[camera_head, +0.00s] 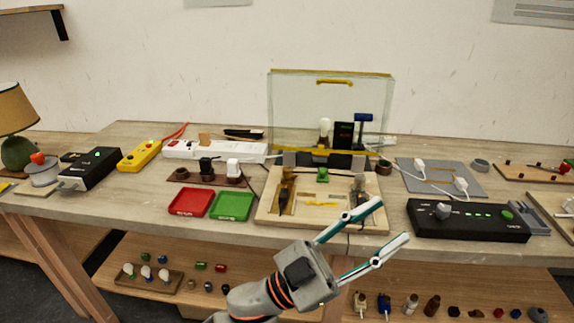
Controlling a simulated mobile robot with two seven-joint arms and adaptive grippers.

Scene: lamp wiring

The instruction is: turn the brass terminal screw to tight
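A light wooden wiring board (310,219) lies at the middle of the bench's front edge. On its left side stands a dark brass-brown fitting (285,192), and on its right a grey metal fitting (359,186). A small yellow piece (321,204) lies between them. The brass terminal screw is too small to make out for certain. My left gripper (393,220) is open and empty, its two teal-and-white fingers spread wide. It reaches up from below, in front of the board's right front corner. My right gripper is not in view.
Behind the board stands a clear panel (290,105) with a yellow top edge. Red (191,202) and green (232,206) trays lie to the left. A black control box (466,222) sits to the right. Lower shelves hold several small parts.

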